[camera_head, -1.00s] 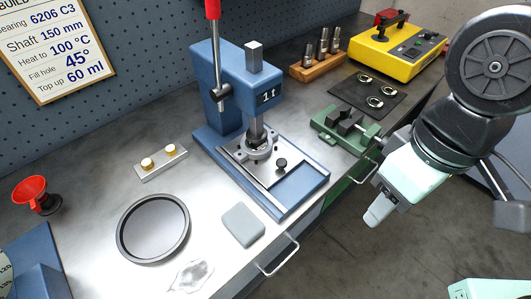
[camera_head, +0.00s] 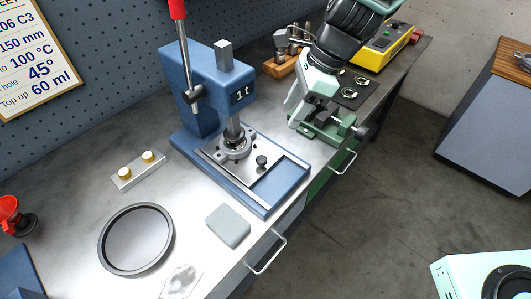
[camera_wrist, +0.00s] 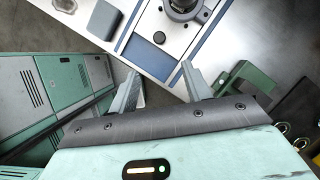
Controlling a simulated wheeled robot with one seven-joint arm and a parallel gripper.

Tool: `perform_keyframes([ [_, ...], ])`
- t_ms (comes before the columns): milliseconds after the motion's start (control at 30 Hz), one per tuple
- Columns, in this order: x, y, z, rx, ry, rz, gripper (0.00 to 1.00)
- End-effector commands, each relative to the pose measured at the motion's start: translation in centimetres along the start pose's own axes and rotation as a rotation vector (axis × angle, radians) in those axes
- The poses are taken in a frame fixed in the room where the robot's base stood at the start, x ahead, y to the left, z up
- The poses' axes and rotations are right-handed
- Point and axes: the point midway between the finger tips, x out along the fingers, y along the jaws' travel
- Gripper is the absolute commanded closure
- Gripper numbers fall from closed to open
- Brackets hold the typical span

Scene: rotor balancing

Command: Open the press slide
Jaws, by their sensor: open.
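The blue press (camera_head: 215,90), marked 1t, stands on the bench with its red-handled lever up. Its flat metal slide (camera_head: 240,165) lies in the blue base, with a black knob (camera_head: 262,161) near its right end and a round flanged part (camera_head: 235,146) under the ram. My gripper (camera_head: 293,106) is to the right of the press, above and in front of the green vise, apart from the knob. In the wrist view my gripper (camera_wrist: 160,80) has its fingers spread and empty. The knob (camera_wrist: 159,37) shows beyond the fingertips, between them.
The green vise (camera_head: 325,128) sits close to my gripper. A grey block (camera_head: 228,226), a black-rimmed round tray (camera_head: 137,240) and a small block with two brass-coloured pieces (camera_head: 138,170) lie left of or before the press. A yellow box (camera_head: 385,50) stands at the back right.

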Motion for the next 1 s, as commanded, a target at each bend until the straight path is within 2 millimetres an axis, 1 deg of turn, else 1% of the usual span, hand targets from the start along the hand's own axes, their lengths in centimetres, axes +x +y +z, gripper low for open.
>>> perform_keyframes([
  [33, 0.9, 0.1, 0.0, 0.001, 0.002, 0.004, 0.51],
  [400, 8.6, 0.2, -0.1, -0.002, 0.002, 0.005, 0.51],
  [600, 12.5, 0.2, -0.1, -0.004, 0.002, 0.005, 0.51],
  [700, 14.0, 0.2, -0.1, -0.004, 0.002, 0.003, 0.51],
  [800, 15.1, 0.1, -0.1, -0.004, 0.001, 0.002, 0.51],
  [1000, 15.9, 0.1, 0.0, -0.004, 0.0, 0.001, 0.51],
])
